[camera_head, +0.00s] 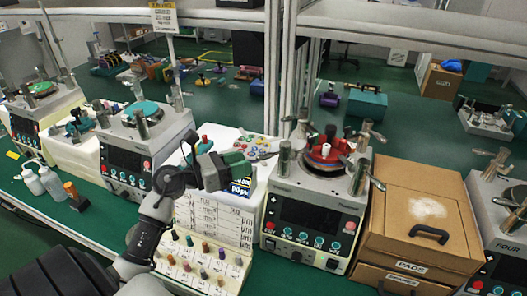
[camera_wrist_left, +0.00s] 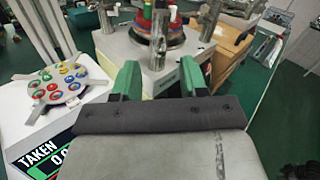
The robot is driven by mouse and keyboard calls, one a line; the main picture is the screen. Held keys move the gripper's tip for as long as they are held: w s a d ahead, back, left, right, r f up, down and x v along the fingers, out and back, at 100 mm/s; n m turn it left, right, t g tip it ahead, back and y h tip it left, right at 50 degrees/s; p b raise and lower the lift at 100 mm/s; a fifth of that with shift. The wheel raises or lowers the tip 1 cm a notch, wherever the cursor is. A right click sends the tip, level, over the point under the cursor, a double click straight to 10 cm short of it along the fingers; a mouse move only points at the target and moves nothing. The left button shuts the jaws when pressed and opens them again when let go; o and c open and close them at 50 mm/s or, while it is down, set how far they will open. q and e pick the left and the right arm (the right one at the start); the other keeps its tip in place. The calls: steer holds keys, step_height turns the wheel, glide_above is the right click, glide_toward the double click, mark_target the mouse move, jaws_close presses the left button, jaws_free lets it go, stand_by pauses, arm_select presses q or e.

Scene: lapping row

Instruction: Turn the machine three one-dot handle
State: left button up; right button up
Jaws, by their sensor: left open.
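Machine three (camera_head: 310,205) is the grey lapping machine in the middle, beside the one marked FOUR. Metal posts with lever handles stand around its round plate; they include a front left post (camera_head: 284,160), a front right post (camera_head: 361,177) and a back right handle (camera_head: 371,130). The dot marks are too small to read, so I cannot tell which handle has one dot. My left gripper (camera_head: 258,156) is just left of the front left post. In the left wrist view its green fingers (camera_wrist_left: 159,82) are apart and empty, with that post (camera_wrist_left: 158,38) beyond them. My right gripper is not in view.
A red-topped stack (camera_head: 325,150) sits on the plate among the posts. A cardboard box (camera_head: 420,215) stands close on the right. A white stand with coloured pegs (camera_head: 205,260) and a dial of coloured buttons (camera_wrist_left: 60,85) are on the left.

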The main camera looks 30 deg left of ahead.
mark_target(263, 155)
arm_select(q)
steer(key=p+x, duration=0.1)
steer(key=x, duration=0.4)
steer(key=shift+r, duration=0.1)
steer(key=shift+w+d+p, duration=0.35)
steer(key=shift+w+p, duration=0.05)
steer(key=shift+w, duration=0.1)
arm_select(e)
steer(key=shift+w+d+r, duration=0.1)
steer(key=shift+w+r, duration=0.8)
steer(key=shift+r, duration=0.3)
arm_select(q)
steer(key=shift+c, duration=0.5)
jaws_close()
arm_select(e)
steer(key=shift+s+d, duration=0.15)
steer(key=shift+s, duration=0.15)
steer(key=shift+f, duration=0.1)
